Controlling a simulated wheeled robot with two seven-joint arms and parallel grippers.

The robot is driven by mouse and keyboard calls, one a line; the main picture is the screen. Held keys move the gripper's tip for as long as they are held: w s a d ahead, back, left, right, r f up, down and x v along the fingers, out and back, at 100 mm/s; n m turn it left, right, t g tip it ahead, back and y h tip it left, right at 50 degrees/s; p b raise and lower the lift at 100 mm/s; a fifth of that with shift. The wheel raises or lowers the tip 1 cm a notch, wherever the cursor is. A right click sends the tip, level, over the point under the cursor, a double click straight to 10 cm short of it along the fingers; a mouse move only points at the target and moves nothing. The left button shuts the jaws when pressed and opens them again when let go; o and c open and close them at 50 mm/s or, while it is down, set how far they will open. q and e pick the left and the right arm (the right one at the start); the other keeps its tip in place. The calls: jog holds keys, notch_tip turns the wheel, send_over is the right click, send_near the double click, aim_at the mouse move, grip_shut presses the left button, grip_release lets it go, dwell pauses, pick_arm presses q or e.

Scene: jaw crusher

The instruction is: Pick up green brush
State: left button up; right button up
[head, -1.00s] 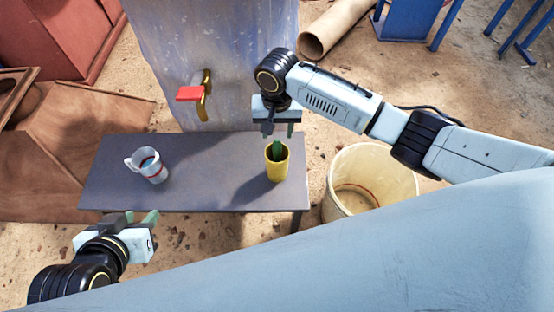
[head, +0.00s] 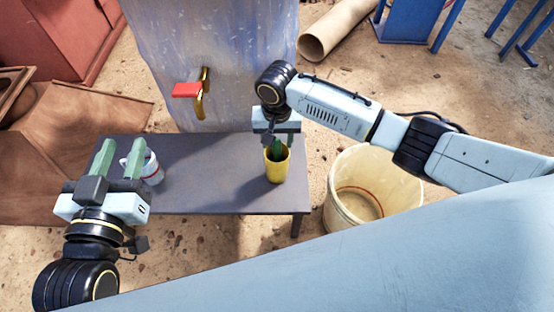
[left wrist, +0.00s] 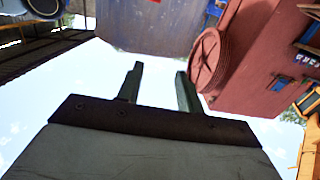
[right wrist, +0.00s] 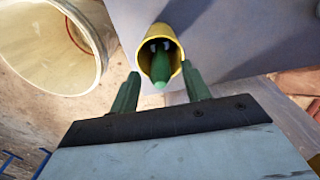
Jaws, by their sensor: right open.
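The green brush stands in a yellow cup (head: 278,168) on the grey table (head: 205,200). Its green handle (right wrist: 160,66) sticks up out of the cup in the right wrist view. My right gripper (head: 276,138) is just above the cup. In the right wrist view its open fingers (right wrist: 163,88) are on either side of the handle end, with gaps showing. My left gripper (head: 120,160) is at the table's front left, fingers apart and empty; the left wrist view shows the empty fingers (left wrist: 157,85) against the sky.
A white mug (head: 152,170) stands at the table's left, partly hidden by my left gripper. A tap with a red handle (head: 187,90) is on the metal tank (head: 240,60) behind the table. A cream bucket (head: 350,195) stands to the right.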

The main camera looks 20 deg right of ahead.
jog(key=shift+f+b, duration=0.4)
jog(key=shift+f, duration=0.45)
pick_arm(q)
jog(key=shift+s+d+r+t+h, duration=0.1)
jog(key=shift+d+r+t+h, duration=0.1)
jog(key=shift+r+t, duration=0.5)
jog(key=shift+s+d+r+t+h, duration=0.1)
jog(key=shift+r+t+h, duration=0.2)
jog(key=shift+r, duration=0.65)
jog(key=shift+s+d+r+t+h, duration=0.1)
jog(key=shift+r+t, duration=0.5)
jog(key=shift+r, duration=0.2)
pick_arm(e)
jog(key=shift+f, duration=0.1)
grip_shut()
